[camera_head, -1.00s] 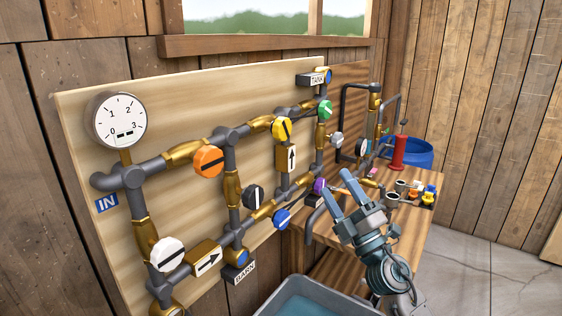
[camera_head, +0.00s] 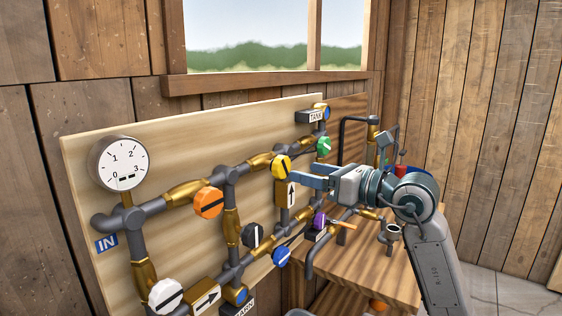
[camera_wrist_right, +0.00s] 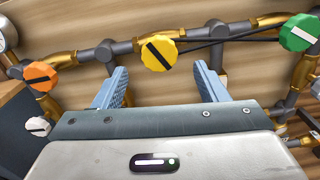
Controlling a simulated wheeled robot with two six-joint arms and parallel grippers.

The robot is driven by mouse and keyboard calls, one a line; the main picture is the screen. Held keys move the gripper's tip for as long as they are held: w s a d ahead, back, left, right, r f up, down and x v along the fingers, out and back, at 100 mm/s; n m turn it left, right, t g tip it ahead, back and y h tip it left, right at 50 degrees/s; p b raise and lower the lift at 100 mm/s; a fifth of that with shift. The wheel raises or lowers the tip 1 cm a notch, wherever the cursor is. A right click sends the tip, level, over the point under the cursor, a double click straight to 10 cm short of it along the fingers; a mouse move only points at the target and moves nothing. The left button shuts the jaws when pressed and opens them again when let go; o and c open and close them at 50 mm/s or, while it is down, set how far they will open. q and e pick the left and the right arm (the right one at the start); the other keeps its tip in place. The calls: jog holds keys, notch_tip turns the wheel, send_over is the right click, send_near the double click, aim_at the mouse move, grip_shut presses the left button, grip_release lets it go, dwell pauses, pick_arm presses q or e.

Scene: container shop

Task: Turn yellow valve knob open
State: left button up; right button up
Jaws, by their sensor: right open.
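The yellow valve knob (camera_head: 280,167) sits on the upper pipe run of the board, with a black bar across its face. In the right wrist view the yellow knob (camera_wrist_right: 159,53) is ahead, between and beyond my fingertips, with its black bar slanting. My right gripper (camera_head: 308,174) is open and points at the board just right of the yellow knob. In the right wrist view its two blue fingers (camera_wrist_right: 158,82) are spread and empty. They look apart from the knob. My left gripper is not in view.
Nearby knobs are orange (camera_head: 208,202), green (camera_head: 323,146), black (camera_head: 252,235), blue (camera_head: 282,257) and purple (camera_head: 319,218). A gauge (camera_head: 119,163) is at the left. A wooden bench (camera_head: 345,265) stands below right. Pipes run close around the yellow knob.

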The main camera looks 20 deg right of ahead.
aim_at(285, 166)
jog(key=p+x, duration=0.3)
jog(key=x, duration=0.3)
jog(key=shift+w+a+r, duration=0.15)
jog(key=shift+w+a, duration=0.1)
jog(key=shift+w, duration=0.05)
jog(key=shift+w+a, duration=0.4)
jog(key=shift+w, duration=0.1)
jog(key=c, duration=1)
